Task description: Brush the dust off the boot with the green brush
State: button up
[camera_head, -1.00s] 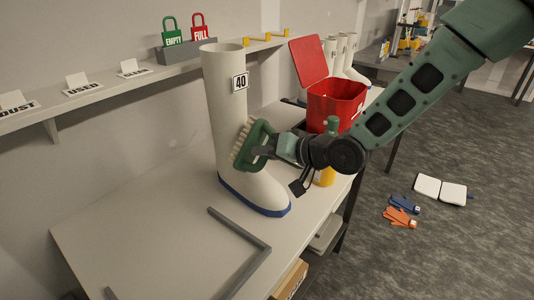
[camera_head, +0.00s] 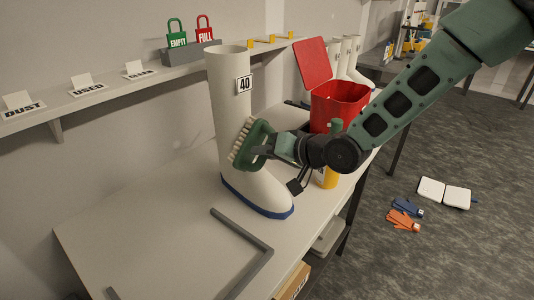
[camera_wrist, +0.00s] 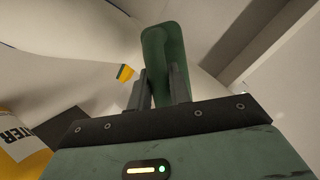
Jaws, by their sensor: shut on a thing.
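The white boot (camera_head: 232,128) with a blue sole and a "40" tag stands upright on the bench. My gripper (camera_head: 268,150) is shut on the green brush (camera_head: 252,146), to the right of the boot's shaft. The brush's pale bristles face the boot at ankle height and look to be against it; I cannot tell if they touch. In the wrist view, the brush's green back (camera_wrist: 166,55) stands between my two fingers (camera_wrist: 160,88). No dust can be made out on the boot at this size.
A red bin (camera_head: 338,102) with an open lid and a yellow container (camera_head: 327,177) stand behind my wrist. A grey frame (camera_head: 250,262) lies at the bench front. A shelf (camera_head: 100,92) with labels and padlocks runs along the wall. The bench's left part is clear.

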jog(key=shift+w+a, duration=0.2)
jog(key=shift+w+d+r+p, duration=0.1)
jog(key=shift+w+d+p, duration=1)
jog(key=shift+w+d, duration=0.35)
jog(key=shift+a, duration=0.15)
jog(key=shift+s+a+b, duration=0.75)
jog(key=shift+s+a, duration=0.6)
jog(key=shift+a, duration=0.1)
jog(key=shift+r+p, duration=0.35)
jog(key=shift+p, duration=0.05)
jog(key=shift+w+d+p, duration=0.9)
jog(key=shift+w+d, duration=0.5)
jog(key=shift+d, duration=0.1)
